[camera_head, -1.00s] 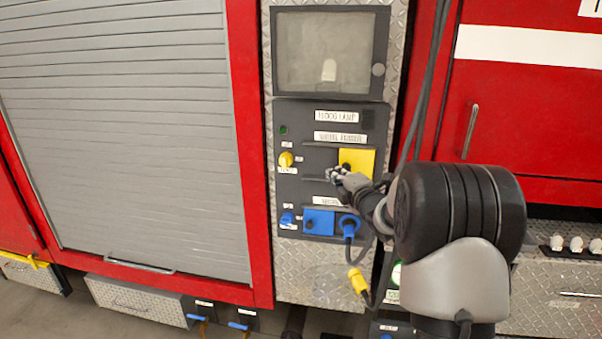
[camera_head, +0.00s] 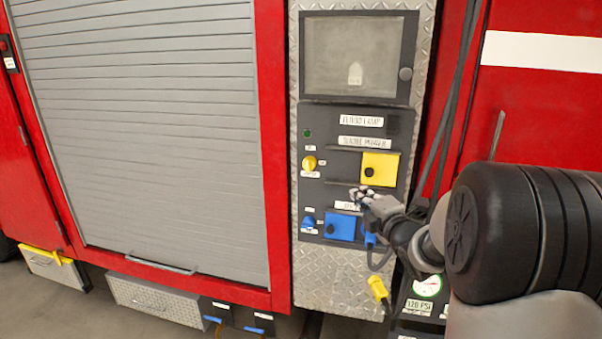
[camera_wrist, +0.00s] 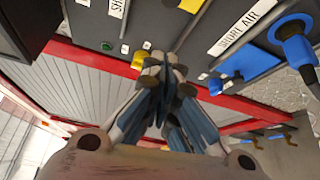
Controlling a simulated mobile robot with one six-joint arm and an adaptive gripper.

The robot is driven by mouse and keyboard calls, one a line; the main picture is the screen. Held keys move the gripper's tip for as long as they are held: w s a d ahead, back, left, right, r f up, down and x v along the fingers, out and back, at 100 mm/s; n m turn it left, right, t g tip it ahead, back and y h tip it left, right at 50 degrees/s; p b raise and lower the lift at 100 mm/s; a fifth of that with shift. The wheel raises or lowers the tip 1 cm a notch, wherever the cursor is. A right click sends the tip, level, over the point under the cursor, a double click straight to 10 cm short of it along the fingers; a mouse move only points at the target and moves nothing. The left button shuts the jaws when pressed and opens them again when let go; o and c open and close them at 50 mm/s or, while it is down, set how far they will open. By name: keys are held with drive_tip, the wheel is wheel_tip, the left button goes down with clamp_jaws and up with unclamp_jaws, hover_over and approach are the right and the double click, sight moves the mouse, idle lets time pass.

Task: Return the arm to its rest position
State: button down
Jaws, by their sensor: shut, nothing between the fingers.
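My gripper (camera_head: 364,195) is shut and empty. In the head view it is in front of the dark control panel (camera_head: 322,178), between the yellow socket cover (camera_head: 379,169) above and the blue socket cover (camera_head: 340,227) below. In the wrist view the closed fingers (camera_wrist: 160,68) point at the panel, with the blue plug (camera_wrist: 296,50) to the right. Whether the fingertips touch the panel cannot be told. My arm reaches in from the lower right and hides part of the panel's right side.
A yellow knob (camera_head: 309,163) and a blue knob (camera_head: 308,221) stick out on the panel's left. A cable with a yellow connector (camera_head: 379,289) hangs below. Dark hoses (camera_head: 452,100) hang at the right, close to my arm. The grey roller shutter (camera_head: 150,130) is at left.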

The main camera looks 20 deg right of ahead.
drive_tip(key=s+a+f+m+g, duration=0.2)
drive_tip(key=s+a+m+g, duration=0.2)
drive_tip(key=s, duration=0.8)
drive_tip(key=s+a+f+m+g, duration=0.2)
drive_tip(key=s+a+m+g, duration=0.2)
drive_tip(key=s+a+m, duration=0.4)
drive_tip(key=s+a+f+m+g, duration=0.3)
drive_tip(key=s+a+m, duration=0.4)
drive_tip(key=s, duration=1.1)
drive_tip(key=a+g, duration=0.1)
drive_tip(key=a, duration=0.2)
drive_tip(key=shift+g+y, duration=0.3)
drive_tip(key=shift+g, duration=0.1)
drive_tip(key=shift+w+r, duration=0.1)
